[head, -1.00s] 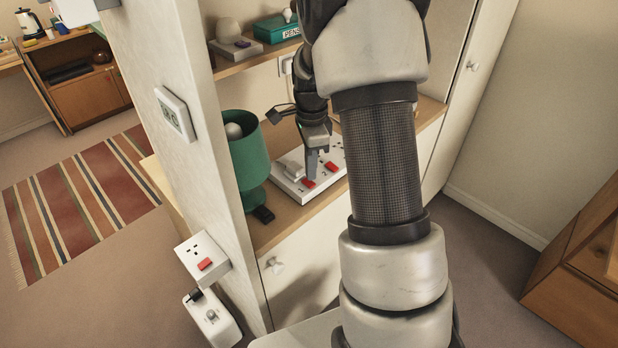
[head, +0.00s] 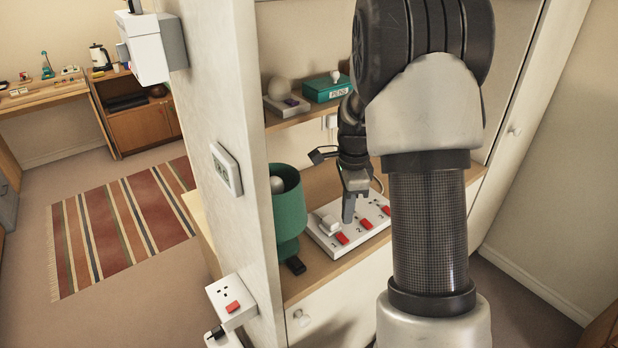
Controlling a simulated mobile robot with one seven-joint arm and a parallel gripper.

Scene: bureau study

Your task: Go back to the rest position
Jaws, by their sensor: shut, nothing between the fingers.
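My gripper (head: 348,212) is shut and empty, pointing down over the white power strip (head: 330,243) on the bureau's desk shelf. The strip has red switches and a white plug (head: 329,224) in its left part. The fingertips are close above the strip near the switches; I cannot tell whether they touch it. My arm rises in front of the right part of the bureau and hides some of it.
A green lamp (head: 288,205) stands left of the strip, with a small black object (head: 296,265) at its base. A teal pens box (head: 326,88) is on the upper shelf. Open floor and a striped rug (head: 120,225) lie left.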

